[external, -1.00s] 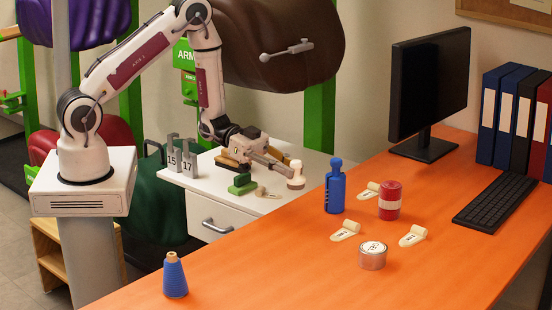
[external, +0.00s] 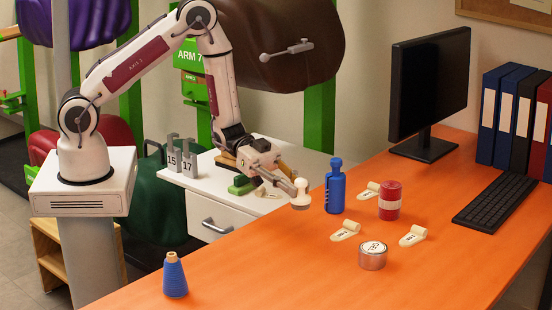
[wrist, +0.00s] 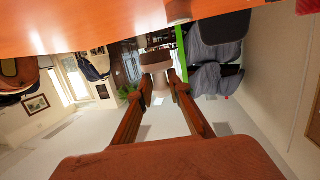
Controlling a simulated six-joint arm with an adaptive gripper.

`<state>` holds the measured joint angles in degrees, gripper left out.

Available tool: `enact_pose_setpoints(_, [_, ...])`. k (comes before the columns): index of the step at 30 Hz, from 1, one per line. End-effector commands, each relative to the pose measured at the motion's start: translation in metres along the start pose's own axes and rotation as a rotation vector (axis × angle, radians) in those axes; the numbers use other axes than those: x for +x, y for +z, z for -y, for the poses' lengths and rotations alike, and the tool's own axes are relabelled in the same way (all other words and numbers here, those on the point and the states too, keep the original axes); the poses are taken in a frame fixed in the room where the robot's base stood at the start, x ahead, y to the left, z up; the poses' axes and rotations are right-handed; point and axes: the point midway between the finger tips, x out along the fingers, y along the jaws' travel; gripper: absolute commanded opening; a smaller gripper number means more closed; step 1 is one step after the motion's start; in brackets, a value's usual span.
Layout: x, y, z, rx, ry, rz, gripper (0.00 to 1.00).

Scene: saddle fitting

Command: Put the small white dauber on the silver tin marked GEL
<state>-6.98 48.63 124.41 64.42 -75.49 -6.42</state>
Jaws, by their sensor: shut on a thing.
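The small white dauber (external: 301,199) is held at the tips of my gripper (external: 296,187), just over the orange desk's near-left edge in the external view. The dauber also shows between the fingertips in the wrist view (wrist: 156,60), where its details are dark. The silver tin (external: 372,259) stands on the orange desk, to the right of and nearer the camera than my gripper. It has a white lid with dark lettering too small to read for certain. The dauber and the tin are well apart.
A blue bottle (external: 335,188) stands close to the right of the dauber. A red jar (external: 390,200) and several cream tags (external: 345,231) lie around the tin. A blue cone spool (external: 175,277) stands at front left. The desk's front middle (external: 270,265) is clear.

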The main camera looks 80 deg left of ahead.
Motion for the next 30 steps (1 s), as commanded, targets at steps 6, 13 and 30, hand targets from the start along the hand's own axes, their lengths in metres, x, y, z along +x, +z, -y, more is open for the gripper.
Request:
enact_pose_setpoints(6, [0.043, -0.015, -0.013, 0.003, 0.003, -0.001, 0.00])
enact_pose_setpoints(13, [0.086, -0.032, -0.020, -0.005, -0.032, -0.002, 0.00])
enact_pose_setpoints(30, [0.171, -0.075, -0.023, -0.045, -0.227, -0.002, 0.00])
